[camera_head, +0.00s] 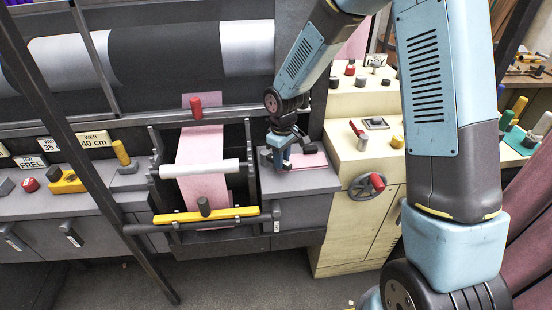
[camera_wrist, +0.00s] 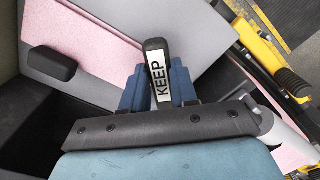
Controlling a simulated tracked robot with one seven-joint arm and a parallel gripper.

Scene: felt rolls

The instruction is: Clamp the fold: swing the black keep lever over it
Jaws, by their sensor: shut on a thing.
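The black keep lever (camera_wrist: 155,47), with a white KEEP label, stands between the blue fingers of my gripper (camera_wrist: 157,82) in the wrist view. The fingers are shut on it. In the head view my gripper (camera_head: 284,152) is low over the grey block right of the felt web, and hides the lever there. Pink felt (camera_head: 307,161) lies on this block beside the gripper. In the wrist view pink felt (camera_wrist: 88,38) shows left of the lever, next to a grey bar with a black knob (camera_wrist: 52,64). I cannot tell whether the lever lies over the fold.
The pink web (camera_head: 200,150) runs down left of the gripper, under a white roller (camera_head: 200,168) and near a yellow bar (camera_head: 225,214). A cream cabinet (camera_head: 345,155) with knobs and a handwheel (camera_head: 367,187) stands close on the right. A dark post crosses the left.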

